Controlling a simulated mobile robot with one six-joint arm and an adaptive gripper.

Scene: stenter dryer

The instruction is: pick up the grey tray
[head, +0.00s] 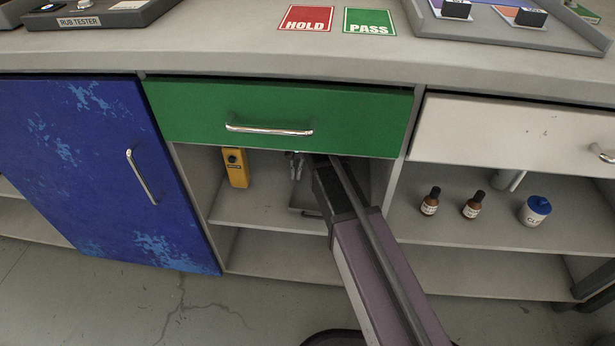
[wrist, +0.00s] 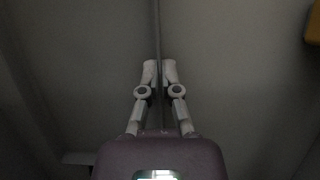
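The grey tray (head: 304,200) is on the upper shelf inside the open bay under the green drawer. In the head view my arm hides much of it. My gripper (head: 296,163) is inside the bay, under the drawer front, and partly hidden by my arm. In the wrist view the two fingertips of my gripper (wrist: 160,72) are close together, one on each side of a thin grey edge (wrist: 157,25), which appears to be the tray's rim. The fingers look closed on it. I cannot tell whether the tray is clear of the shelf.
A yellow device (head: 236,168) stands left of the tray. The shut green drawer (head: 280,112) overhangs the bay. A blue door (head: 95,165) is at the left. Brown bottles (head: 430,202) and a white jar (head: 535,210) stand on the shelf at the right.

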